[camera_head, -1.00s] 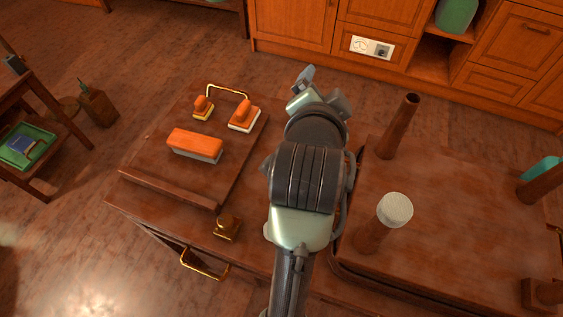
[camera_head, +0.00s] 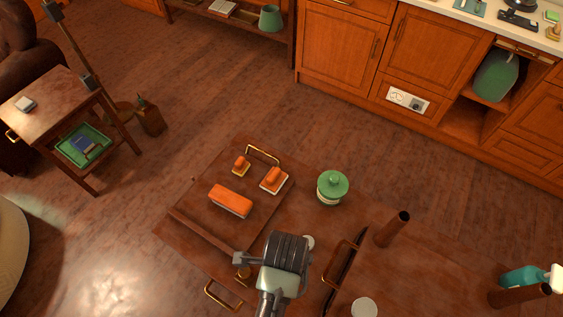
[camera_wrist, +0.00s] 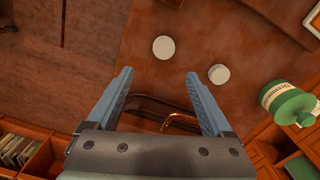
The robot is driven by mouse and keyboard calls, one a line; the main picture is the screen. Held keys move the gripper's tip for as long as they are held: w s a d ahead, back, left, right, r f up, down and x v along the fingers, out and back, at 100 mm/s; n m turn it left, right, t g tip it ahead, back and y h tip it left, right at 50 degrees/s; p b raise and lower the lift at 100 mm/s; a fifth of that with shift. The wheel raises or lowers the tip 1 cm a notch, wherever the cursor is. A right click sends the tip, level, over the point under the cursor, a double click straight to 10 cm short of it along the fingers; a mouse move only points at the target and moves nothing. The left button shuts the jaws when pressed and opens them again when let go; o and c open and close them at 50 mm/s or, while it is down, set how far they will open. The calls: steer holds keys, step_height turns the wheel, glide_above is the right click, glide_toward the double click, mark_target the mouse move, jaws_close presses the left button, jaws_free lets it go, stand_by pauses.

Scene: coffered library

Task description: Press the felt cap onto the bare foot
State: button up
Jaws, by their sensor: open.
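An upturned wooden piece with legs pointing up lies at lower right in the head view. One leg (camera_head: 393,230) has a bare dark end; another dark-ended leg (camera_head: 520,296) stands further right. A nearer leg carries a white cap (camera_head: 364,308), cut by the bottom edge. A white felt disc (camera_head: 308,241) lies on the worktop (camera_head: 300,212) beside my arm. The wrist view shows two white round discs lying apart on the wood: one (camera_wrist: 163,47) and a smaller-looking one (camera_wrist: 218,74). My gripper (camera_wrist: 160,73) is open and empty, with the discs beyond its fingertips.
A green-lidded jar (camera_head: 332,188) stands behind the disc. A board (camera_head: 207,226) at left holds an orange-topped block (camera_head: 230,200) and two small orange-handled pieces. A brass handle (camera_head: 341,262) rises beside the upturned piece. Cabinets (camera_head: 345,45) stand at the back.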

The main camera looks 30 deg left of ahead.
step_height(320, 180, down, 5)
steer(key=shift+r, duration=0.2)
steer(key=shift+w+a+f, duration=0.1)
steer(key=shift+a+f, duration=0.05)
steer(key=shift+f, duration=0.7)
steer(key=shift+a+f, duration=0.2)
steer(key=shift+f, duration=0.7)
steer(key=shift+w+a+f, duration=0.1)
steer(key=shift+a+f, duration=0.05)
steer(key=shift+f, duration=0.7)
jaws_close()
steer(key=shift+r, duration=0.15)
